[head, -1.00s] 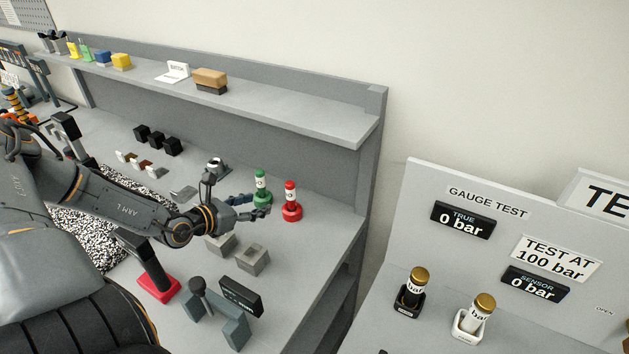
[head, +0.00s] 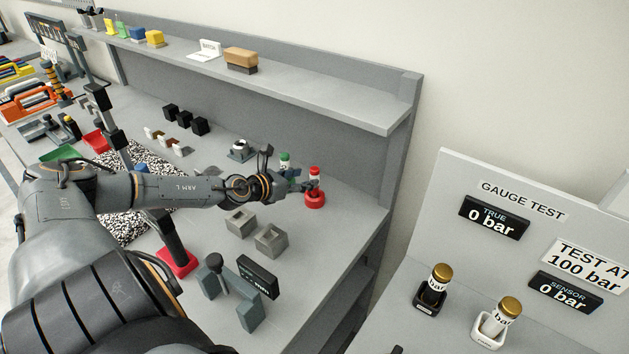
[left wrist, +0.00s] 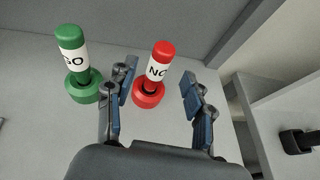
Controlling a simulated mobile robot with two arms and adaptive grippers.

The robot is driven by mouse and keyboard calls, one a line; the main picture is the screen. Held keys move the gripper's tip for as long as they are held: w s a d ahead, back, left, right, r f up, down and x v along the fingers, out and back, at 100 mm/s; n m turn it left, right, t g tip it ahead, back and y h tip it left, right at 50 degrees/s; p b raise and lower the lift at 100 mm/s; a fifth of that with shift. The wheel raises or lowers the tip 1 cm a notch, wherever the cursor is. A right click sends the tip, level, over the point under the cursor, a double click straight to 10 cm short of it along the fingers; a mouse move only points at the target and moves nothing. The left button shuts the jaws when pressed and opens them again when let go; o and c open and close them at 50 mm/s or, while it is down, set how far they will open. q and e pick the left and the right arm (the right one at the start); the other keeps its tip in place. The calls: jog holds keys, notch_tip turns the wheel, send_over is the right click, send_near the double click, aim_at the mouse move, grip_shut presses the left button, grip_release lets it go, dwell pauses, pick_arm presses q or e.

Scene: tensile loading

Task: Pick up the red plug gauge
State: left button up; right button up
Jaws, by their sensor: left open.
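The red plug gauge (head: 315,172) stands upright in a red round base (head: 315,201) near the right end of the bench. In the left wrist view the red plug gauge (left wrist: 161,58) has a white band reading "NO". My left gripper (head: 307,186) is open, and its fingertips are close to the gauge in the head view. In the left wrist view the left gripper (left wrist: 158,92) has the gauge between its fingers in the picture, apart from both, with the gauge beyond the fingertips. My right gripper is not in view.
A green plug gauge (left wrist: 73,55) marked "GO" stands just left of the red one, near the left finger. Grey blocks (head: 271,240) with sockets lie in front. A shelf (head: 300,95) runs behind. A gauge test panel (head: 470,170) stands to the right.

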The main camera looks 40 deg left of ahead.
aim_at(311, 177)
pick_arm(q)
jog(key=shift+w, duration=0.25)
jog(key=shift+w+f+p, duration=0.1)
jog(key=shift+w+p, duration=0.2)
jog(key=shift+p, duration=0.1)
jog(key=p+x, duration=0.1)
jog(key=x, duration=0.2)
jog(key=shift+f, duration=0.15)
jog(key=shift+w+f, duration=0.4)
jog(key=shift+w, duration=0.2)
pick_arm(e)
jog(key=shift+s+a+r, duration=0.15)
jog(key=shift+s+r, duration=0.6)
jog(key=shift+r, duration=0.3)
pick_arm(q)
jog(key=shift+s, duration=0.1)
jog(key=shift+c, duration=0.2)
grip_shut()
